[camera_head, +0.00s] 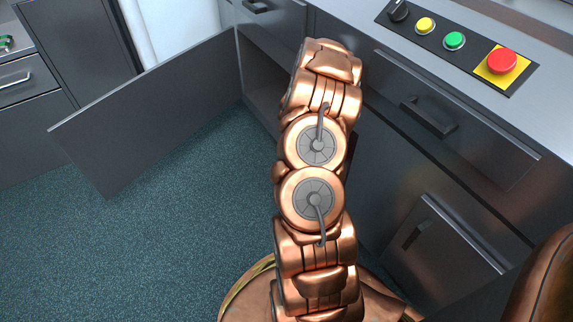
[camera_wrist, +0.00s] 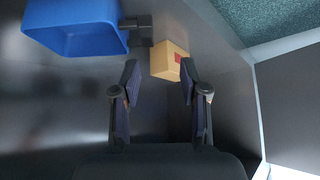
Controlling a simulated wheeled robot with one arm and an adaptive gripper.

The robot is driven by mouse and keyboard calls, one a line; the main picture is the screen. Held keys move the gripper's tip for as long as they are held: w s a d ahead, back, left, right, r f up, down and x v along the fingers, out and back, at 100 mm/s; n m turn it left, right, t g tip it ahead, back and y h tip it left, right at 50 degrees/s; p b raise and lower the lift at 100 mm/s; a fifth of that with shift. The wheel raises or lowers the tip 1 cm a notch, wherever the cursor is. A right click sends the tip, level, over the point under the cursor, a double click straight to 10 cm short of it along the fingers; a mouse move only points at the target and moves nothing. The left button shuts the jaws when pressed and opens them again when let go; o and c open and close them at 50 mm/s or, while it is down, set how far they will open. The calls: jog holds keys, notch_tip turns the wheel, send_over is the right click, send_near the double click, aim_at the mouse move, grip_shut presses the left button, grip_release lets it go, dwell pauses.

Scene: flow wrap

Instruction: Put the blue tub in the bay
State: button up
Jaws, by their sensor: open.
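The blue tub (camera_wrist: 75,28) is at the upper left of the wrist view, cut off by the top edge. A dark blocky piece (camera_wrist: 138,30) sticks out at its right side; I cannot tell if it is a handle. My gripper (camera_wrist: 159,76) is open, with nothing between its fingers, to the right of and below the tub in the picture and apart from it. In the head view, my arm reaches to the open cabinet bay (camera_head: 262,88). The gripper and the tub are hidden there.
An open cabinet door (camera_head: 150,115) stands out over the floor at left. The counter has a button panel (camera_head: 455,42). The teal floor (camera_head: 150,240) is clear at left.

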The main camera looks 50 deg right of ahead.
jog(key=w+a+r+n+t+y, duration=0.25)
jog(key=w+a+r, duration=0.4)
jog(key=a, duration=0.55)
jog(key=w+a+r+n+y, duration=0.15)
jog(key=a+r, duration=0.25)
jog(key=a, duration=0.5)
jog(key=a+r+n+y, duration=0.2)
jog(key=a+r+y, duration=0.15)
jog(key=a, duration=0.55)
jog(key=s+a+r+n+g+y, duration=0.2)
jog(key=s+a+r+n+g, duration=0.3)
jog(key=s+a, duration=0.6)
jog(key=s+a+r+g+h, duration=0.1)
jog(key=s+a+r+g, duration=0.1)
jog(key=s, duration=1.1)
jog(key=s+a+r+n+g+h, duration=0.1)
jog(key=s+r, duration=0.5)
jog(key=s, duration=0.6)
jog(key=a+g+h, duration=0.1)
jog(key=a+g, duration=0.1)
jog(key=a, duration=0.1)
jog(key=shift+s, duration=0.35)
notch_tip(320, 180, up, 42)
jog(key=t+p, duration=0.1)
jog(key=p, duration=3.9)
jog(key=shift+t, duration=0.35)
